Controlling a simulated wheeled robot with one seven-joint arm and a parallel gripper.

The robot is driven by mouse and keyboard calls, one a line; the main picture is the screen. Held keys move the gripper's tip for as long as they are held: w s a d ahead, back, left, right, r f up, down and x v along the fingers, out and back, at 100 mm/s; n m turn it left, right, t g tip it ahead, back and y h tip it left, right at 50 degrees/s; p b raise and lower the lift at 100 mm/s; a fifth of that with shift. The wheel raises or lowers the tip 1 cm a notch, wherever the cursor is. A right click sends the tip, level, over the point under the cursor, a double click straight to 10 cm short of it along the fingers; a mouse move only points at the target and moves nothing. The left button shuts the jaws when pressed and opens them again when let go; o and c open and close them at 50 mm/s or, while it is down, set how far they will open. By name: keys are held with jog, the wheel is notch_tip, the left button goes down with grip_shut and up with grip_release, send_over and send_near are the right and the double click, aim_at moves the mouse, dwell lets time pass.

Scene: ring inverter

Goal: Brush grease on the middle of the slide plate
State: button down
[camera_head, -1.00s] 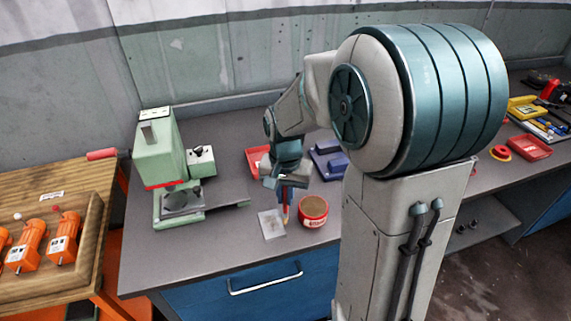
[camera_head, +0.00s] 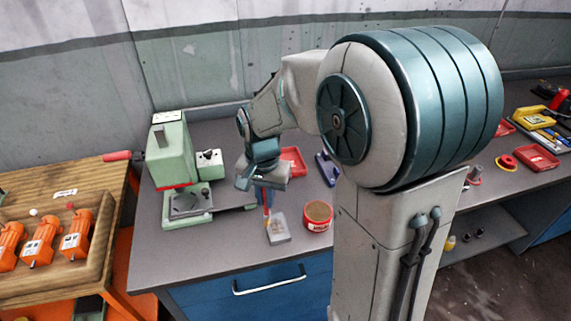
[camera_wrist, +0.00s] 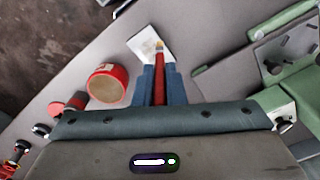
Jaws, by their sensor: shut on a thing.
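My gripper (camera_wrist: 160,75) is shut on a red-handled brush (camera_wrist: 159,64), bristles facing away from the wrist. In the head view, my gripper (camera_head: 266,203) holds it near a small pale square pad (camera_head: 278,232). In the wrist view, the bristle tip overlaps the pad (camera_wrist: 143,39); contact cannot be told. A red tin (camera_head: 318,215) with a brownish top stands right of the pad and also shows in the wrist view (camera_wrist: 107,82). A grey metal plate (camera_head: 188,203) lies in the green machine's base, left of my gripper; it may be the slide plate.
The green machine (camera_head: 172,155) stands on the grey bench (camera_head: 225,257) at left. Red (camera_head: 295,158) and blue (camera_head: 326,168) containers lie behind my gripper. A wooden table with orange motors (camera_head: 40,240) is far left. The bench front between machine and pad is clear.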

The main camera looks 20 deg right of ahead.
jog(key=shift+r+p, duration=1.35)
jog(key=shift+r, duration=0.8)
jog(key=shift+d, duration=0.1)
